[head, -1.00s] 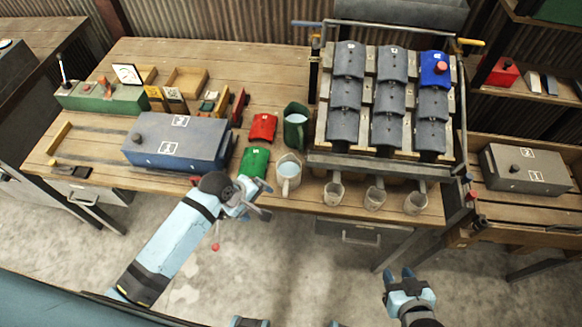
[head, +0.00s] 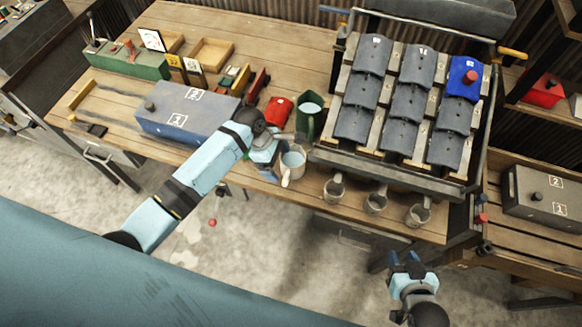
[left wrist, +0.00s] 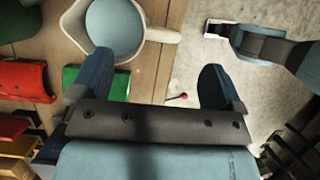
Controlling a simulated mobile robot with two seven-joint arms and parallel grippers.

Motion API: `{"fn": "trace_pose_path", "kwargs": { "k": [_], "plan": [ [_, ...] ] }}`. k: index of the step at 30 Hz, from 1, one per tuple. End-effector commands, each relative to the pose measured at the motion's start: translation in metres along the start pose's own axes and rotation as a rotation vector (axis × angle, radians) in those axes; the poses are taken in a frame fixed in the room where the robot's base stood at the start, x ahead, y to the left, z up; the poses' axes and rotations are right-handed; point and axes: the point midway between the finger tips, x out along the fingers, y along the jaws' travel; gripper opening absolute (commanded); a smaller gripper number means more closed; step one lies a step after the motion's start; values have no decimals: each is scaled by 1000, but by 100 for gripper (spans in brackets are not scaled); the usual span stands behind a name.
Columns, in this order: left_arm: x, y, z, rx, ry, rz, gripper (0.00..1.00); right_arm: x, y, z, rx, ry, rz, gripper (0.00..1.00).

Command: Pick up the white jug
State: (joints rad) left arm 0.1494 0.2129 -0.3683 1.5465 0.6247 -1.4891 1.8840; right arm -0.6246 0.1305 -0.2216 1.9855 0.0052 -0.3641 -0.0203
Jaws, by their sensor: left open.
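The white jug (head: 297,172) stands upright near the front edge of the wooden table, with pale blue contents and its handle toward the front. In the left wrist view the jug (left wrist: 76,24) is at the top, just beyond the fingertips, its handle pointing right. My left gripper (head: 270,153) is immediately left of the jug; its two fingers are spread and empty in the left wrist view (left wrist: 155,78). The jug is not between them. My right gripper (head: 407,264) is open and empty in front of the table, low and right.
A green jug (head: 303,124) stands close behind the white one.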

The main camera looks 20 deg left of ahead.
Motion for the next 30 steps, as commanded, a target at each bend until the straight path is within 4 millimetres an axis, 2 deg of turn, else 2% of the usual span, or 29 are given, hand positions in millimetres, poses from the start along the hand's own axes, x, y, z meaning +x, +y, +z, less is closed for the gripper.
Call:
{"fn": "trace_pose_path", "kwargs": {
  "k": [3, 10, 18, 27, 30],
  "plan": [
    [16, 0, 0, 0, -1, 0, 94, 0, 0, 0, 0, 0, 0, 38],
    [33, 0, 0, 0, 0, 0, 94, 0, 1, -3, -1, 2, 1, 38],
    [71, 1, -2, 1, 0, 0, 94, -2, 2, -6, -2, 4, 3, 38],
    [77, 1, -2, 2, 0, 1, 94, -2, 2, -6, -3, 4, 4, 38],
    [76, 1, -2, 1, 0, 1, 71, -2, 2, -6, -3, 4, 4, 38]
  ]
}}
